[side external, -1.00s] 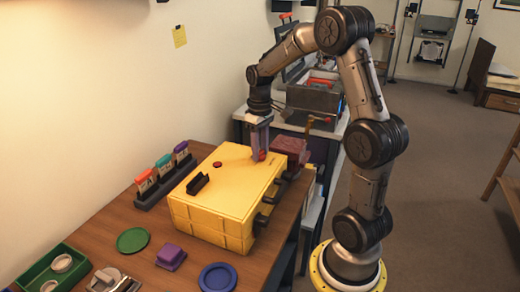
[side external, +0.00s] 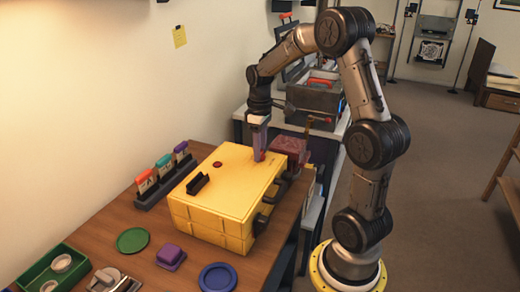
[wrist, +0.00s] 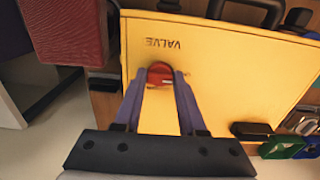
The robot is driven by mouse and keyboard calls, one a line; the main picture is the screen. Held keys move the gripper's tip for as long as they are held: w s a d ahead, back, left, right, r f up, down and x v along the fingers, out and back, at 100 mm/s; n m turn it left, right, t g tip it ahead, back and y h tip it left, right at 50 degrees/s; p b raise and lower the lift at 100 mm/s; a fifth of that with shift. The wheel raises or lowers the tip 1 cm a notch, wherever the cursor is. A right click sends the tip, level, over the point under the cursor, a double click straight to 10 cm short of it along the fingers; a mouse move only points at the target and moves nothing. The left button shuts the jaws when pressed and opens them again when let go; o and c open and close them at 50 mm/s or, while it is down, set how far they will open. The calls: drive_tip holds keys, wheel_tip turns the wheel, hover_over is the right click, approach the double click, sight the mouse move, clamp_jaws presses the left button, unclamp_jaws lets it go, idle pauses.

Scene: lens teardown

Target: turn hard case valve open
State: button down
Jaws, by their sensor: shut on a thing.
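The yellow hard case (side external: 225,190) lies closed on the wooden table, and its lid fills much of the wrist view (wrist: 215,75). The red round valve knob (wrist: 160,72) sits on the lid beside the printed word VALVE. My gripper (side external: 259,158) reaches straight down to the lid near the case's far right corner. In the wrist view its two purple-grey fingers (wrist: 163,82) are closed on the sides of the knob. The fingers mostly hide the knob in the side view.
A black bracket (side external: 198,184) and a red disc (side external: 217,164) are on the lid. A dark red box (side external: 285,147) stands close behind the case. A rack of coloured cards (side external: 163,176) is at left; green (side external: 132,240) and blue (side external: 217,277) discs lie in front.

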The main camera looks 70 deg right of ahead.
drive_tip(key=shift+c, duration=2.3)
unclamp_jaws()
drive_tip(key=shift+r, duration=0.1)
wheel_tip(320, 180, up, 14)
drive_tip(key=s+a+r+n+t, duration=0.1)
drive_tip(key=s+a+r, duration=0.1)
drive_tip(key=a, duration=0.5)
drive_tip(key=s+a+r+n+t, duration=0.1)
drive_tip(key=s+a+r+n, duration=0.15)
drive_tip(key=a, duration=0.35)
drive_tip(key=s+a+f+m+t, duration=0.3)
drive_tip(key=s+a+f, duration=0.4)
drive_tip(key=s+f, duration=0.2)
drive_tip(key=shift+s+a+f+m+t, duration=0.2)
drive_tip(key=shift+s+a+m+t, duration=0.15)
drive_tip(key=shift+s, duration=0.2)
